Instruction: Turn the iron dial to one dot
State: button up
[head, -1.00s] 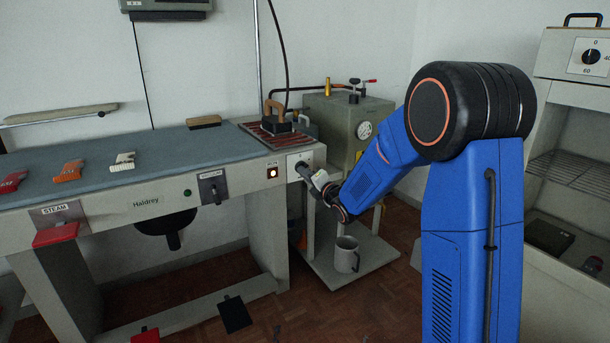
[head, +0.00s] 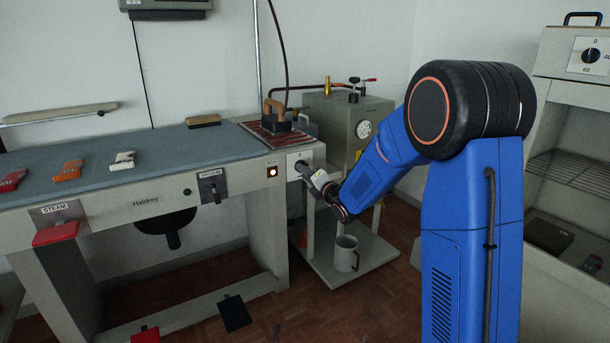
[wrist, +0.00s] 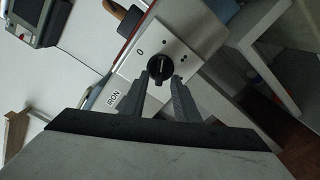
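The iron dial (wrist: 158,67) is a small black knob on a white plate (wrist: 150,35) marked 0, with dot marks around the knob. In the wrist view the label IRON is beside the plate. Its pointer direction is too small to tell surely. My gripper (wrist: 166,77) has its two grey fingers apart, with the tips at the dial, one on each side or just short of it. I cannot tell whether they touch it. In the head view my gripper (head: 308,175) is at the right end of the table front and hides the dial.
The pressing table (head: 140,160) bears the iron (head: 277,122) on its red rest near the right end. A vacuum lever (head: 212,187) and an orange-lit switch (head: 272,171) are left of the gripper. A grey boiler (head: 335,115) stands behind, with a mug (head: 346,254) on the low shelf.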

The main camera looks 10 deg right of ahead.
jog(key=v, duration=1.7)
jog(key=shift+s, duration=0.15)
jog(key=s+d+m+g+h, duration=0.3)
jog(key=s+m, duration=0.4)
jog(key=m, duration=0.1)
jog(key=s+d+m+g+h, duration=0.2)
jog(key=s+d+m+h, duration=0.1)
jog(key=s+m, duration=0.35)
jog(key=s+a+f+m+g, duration=0.1)
jog(key=s+m+g, duration=0.2)
jog(key=s, duration=0.9)
jog(key=s+a+f+m+g, duration=0.2)
jog(key=s+m+g, duration=0.2)
jog(key=s+m, duration=0.6)
jog(key=s, duration=0.3)
jog(key=shift+a, duration=0.35)
jog(key=shift+a, duration=0.1)
